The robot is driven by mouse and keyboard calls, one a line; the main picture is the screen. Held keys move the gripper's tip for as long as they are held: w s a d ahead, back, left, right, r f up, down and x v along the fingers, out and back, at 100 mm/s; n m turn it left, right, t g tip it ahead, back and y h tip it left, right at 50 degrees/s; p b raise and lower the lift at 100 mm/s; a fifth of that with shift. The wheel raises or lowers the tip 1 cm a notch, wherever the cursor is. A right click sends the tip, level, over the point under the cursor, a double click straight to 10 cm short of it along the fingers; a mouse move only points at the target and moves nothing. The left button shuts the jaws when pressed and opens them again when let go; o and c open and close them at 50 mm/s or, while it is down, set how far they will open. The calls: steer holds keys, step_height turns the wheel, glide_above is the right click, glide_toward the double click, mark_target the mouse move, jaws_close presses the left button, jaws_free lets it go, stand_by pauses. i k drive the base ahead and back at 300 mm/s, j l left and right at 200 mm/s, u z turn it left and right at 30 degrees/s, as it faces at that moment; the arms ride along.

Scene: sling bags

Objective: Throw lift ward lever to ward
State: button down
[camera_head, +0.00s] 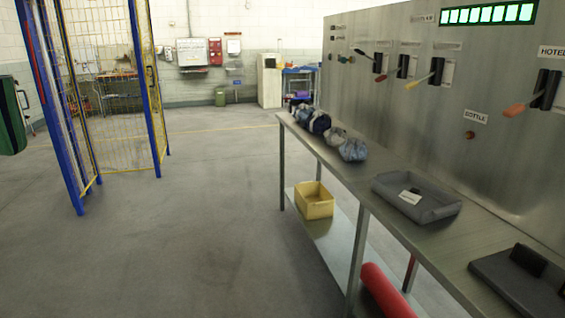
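Several levers stick out of slotted plates on the grey metal panel at the right. A label at the right edge begins "HOTE" (551,51); the labels above the other levers are too small to read, so I cannot tell which is the lift ward lever. My gripper is not in view.
A metal table (428,235) runs along the panel, with bundled bags (352,150), a grey tray (415,198) and a dark tray (520,285). A yellow bin (314,200) sits on its lower shelf. A blue-and-yellow cage (105,95) stands left. Floor between is clear.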

mark_target(361, 53)
steer(key=i, duration=3.7)
steer(key=i+z, duration=0.2)
steer(key=z, duration=0.2)
